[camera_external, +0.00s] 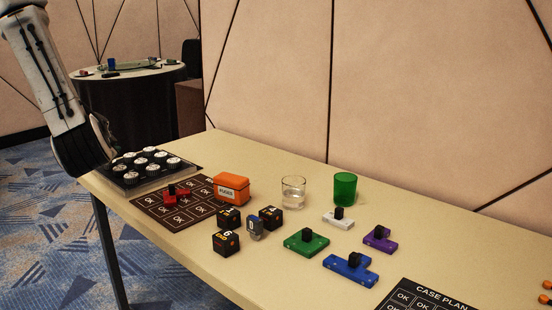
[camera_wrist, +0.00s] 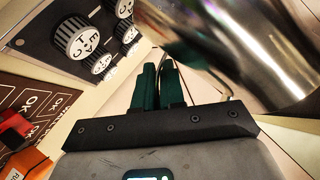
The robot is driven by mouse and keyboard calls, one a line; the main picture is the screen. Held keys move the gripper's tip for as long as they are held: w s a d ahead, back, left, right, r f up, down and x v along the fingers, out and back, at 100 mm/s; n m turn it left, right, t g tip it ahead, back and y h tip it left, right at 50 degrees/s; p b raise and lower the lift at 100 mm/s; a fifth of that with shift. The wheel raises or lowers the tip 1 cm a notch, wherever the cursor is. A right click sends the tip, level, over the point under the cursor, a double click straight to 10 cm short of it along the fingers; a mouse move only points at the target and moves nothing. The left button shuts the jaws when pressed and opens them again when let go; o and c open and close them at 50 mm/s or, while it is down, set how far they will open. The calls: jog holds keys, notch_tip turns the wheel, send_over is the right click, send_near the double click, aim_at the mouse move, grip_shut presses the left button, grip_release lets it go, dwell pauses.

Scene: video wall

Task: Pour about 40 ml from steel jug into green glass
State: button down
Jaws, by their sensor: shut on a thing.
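The steel jug (camera_wrist: 250,45) fills the upper right of the wrist view, shiny and tilted in the picture. My gripper (camera_wrist: 160,75) has its two dark fingers close together at the jug's side, shut on its thin handle. In the external view my gripper (camera_external: 82,150) is at the far left, above the table's left end; a sliver of the jug (camera_external: 103,127) shows beside it, the rest is hidden. The jug's contents cannot be seen. The green glass (camera_external: 345,189) stands upright towards the back of the table, far right of my gripper.
A clear glass with liquid (camera_external: 293,193) stands left of the green glass. A knob panel (camera_external: 128,184) lies close to my gripper. An orange box (camera_external: 231,189), black cubes (camera_external: 228,217) and coloured blocks (camera_external: 306,242) crowd the table (camera_external: 262,282). A wall stands behind.

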jog(key=w+d+f+m+h, duration=0.1)
jog(key=d, duration=0.2)
jog(key=w+d+f+m+h, duration=0.1)
jog(key=d+m+h, duration=0.1)
jog(key=d, duration=0.1)
jog(key=w+d+f+m+g+h+b, duration=0.1)
jog(key=d+f+h, duration=0.1)
jog(key=d, duration=0.2)
jog(key=shift+w+d+m, duration=0.1)
jog(key=shift+w+m, duration=0.2)
jog(key=shift+w, duration=0.05)
jog(key=w+d+r+m+g+h+b, duration=0.1)
jog(key=d+m+g+h, duration=0.15)
jog(key=d, duration=0.95)
jog(key=w+d+r+m+g+h, duration=0.1)
jog(key=w+d+m+g+h, duration=0.15)
jog(key=d, duration=0.85)
jog(key=s+d+r+m+g+h, duration=0.25)
jog(key=s+d, duration=0.35)
jog(key=d, duration=0.6)
jog(key=s+d+r+m+g+h, duration=0.1)
jog(key=s+d+r+m+g, duration=0.3)
jog(key=d, duration=0.9)
jog(key=s+d, duration=1.2)
jog(key=s, duration=0.5)
jog(key=s+f+p, duration=0.2)
jog(key=s+f, duration=0.5)
jog(key=s, duration=0.1)
jog(key=shift+s+f, duration=0.15)
jog(key=shift+s, duration=0.05)
